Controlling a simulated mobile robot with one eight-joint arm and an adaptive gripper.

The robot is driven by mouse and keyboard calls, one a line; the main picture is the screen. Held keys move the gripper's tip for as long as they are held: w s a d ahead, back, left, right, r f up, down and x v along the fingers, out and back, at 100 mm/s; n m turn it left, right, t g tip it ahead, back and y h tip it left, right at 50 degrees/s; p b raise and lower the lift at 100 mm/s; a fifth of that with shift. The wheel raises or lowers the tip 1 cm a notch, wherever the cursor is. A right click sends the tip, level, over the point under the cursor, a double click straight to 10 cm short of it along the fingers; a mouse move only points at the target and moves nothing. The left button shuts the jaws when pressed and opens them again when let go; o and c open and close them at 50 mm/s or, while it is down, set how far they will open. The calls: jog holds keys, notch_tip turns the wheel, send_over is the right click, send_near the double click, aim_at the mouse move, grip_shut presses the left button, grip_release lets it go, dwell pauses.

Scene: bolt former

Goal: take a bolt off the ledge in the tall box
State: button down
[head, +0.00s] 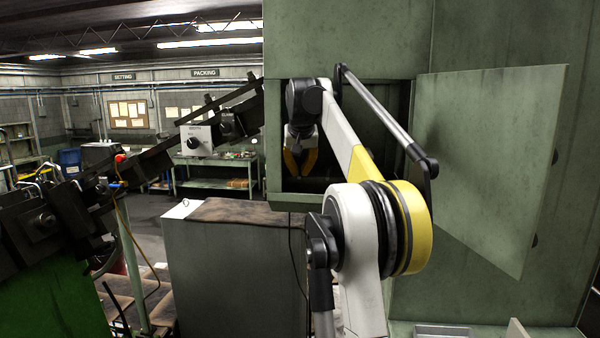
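The tall box (345,40) is a green metal cabinet with a square opening in its front. Its door (490,150) is swung wide open to the right. My gripper (300,174) is inside the opening, pointing down, with two yellow fingers. The fingertips look close together low in the opening; whether they are apart, or hold something, is too small and dark to tell. I cannot make out a bolt. The ledge is not clear in the shadow inside, and my arm covers the right part of the opening.
A grey cabinet (232,270) with a brown mat (245,211) and white paper (181,209) stands in front, left of my arm. A dark sloping rail (150,160) runs at left above green machinery (50,300). A shallow tray (443,330) lies at bottom right.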

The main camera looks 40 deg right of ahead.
aim_at(300, 172)
jog(key=shift+r, duration=0.1)
jog(key=shift+r, duration=1.5)
jog(key=s+a+b, duration=0.7)
jog(key=s+a, duration=0.4)
jog(key=s, duration=0.3)
jog(key=c, duration=2.2)
grip_release()
jog(key=shift+r, duration=0.1)
jog(key=o, duration=1.8)
jog(key=shift+c, duration=0.2)
jog(key=v, duration=1.2)
